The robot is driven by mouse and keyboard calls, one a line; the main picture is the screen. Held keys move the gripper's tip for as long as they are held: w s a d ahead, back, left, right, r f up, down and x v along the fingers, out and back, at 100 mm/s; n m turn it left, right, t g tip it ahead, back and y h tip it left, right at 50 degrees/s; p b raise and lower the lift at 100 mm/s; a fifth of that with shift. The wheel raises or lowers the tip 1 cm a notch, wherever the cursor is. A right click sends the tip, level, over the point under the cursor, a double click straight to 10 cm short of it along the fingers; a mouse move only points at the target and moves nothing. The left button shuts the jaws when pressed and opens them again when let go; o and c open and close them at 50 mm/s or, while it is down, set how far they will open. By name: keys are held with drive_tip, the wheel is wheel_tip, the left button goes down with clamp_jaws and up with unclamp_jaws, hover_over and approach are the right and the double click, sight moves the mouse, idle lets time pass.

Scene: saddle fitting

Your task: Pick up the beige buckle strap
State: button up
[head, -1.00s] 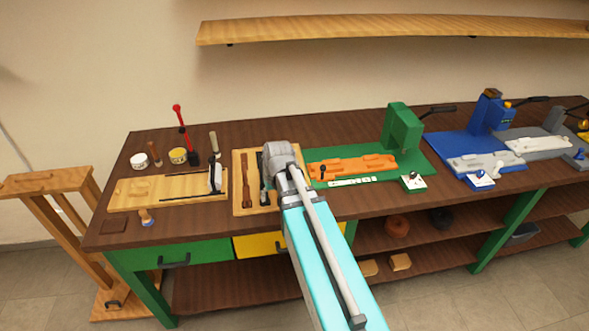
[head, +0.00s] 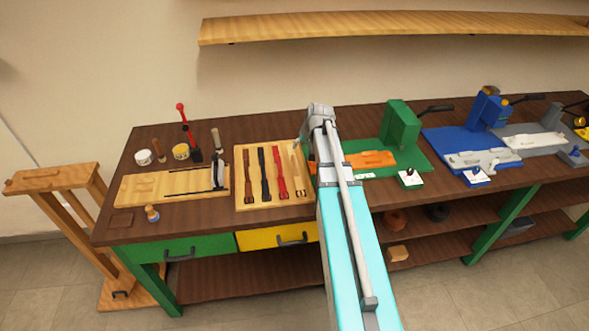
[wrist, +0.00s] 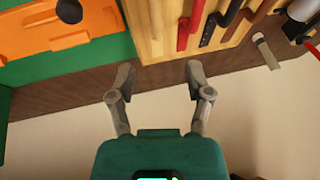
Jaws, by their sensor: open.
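The beige buckle strap (head: 298,170) lies on a light wooden board (head: 241,204), rightmost of the straps there. Its front end shows in the head view beside my arm. In the wrist view the beige strap (wrist: 156,20) is hard to tell from the pale board, at the top edge. My gripper (wrist: 158,74) is open and empty, its two fingers apart over the rear table edge, clear of the strap. In the head view my gripper (head: 299,144) is small and mostly hidden by the wrist, near the board's back right corner.
Brown (head: 250,176), black (head: 264,176) and red (head: 280,174) straps lie left of the beige one. A green press (head: 402,127) and an orange plate (head: 372,159) stand close on the right. A strap-cutting board (head: 140,189) lies left.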

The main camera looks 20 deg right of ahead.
sight(295, 159)
drive_tip(key=shift+f, duration=0.1)
drive_tip(key=b+x, duration=0.7)
drive_tip(key=x, duration=0.1)
drive_tip(key=shift+w+f+b, duration=0.1)
drive_tip(key=shift+f+b, duration=0.1)
drive_tip(key=shift+b, duration=0.2)
idle(0.5)
drive_tip(key=f+b, duration=0.1)
drive_tip(key=w+f+b, duration=0.2)
drive_tip(key=shift+d, duration=0.25)
drive_tip(key=shift+b+x, duration=0.75)
drive_tip(key=shift+x, duration=0.1)
drive_tip(key=shift+r, duration=0.1)
clamp_jaws()
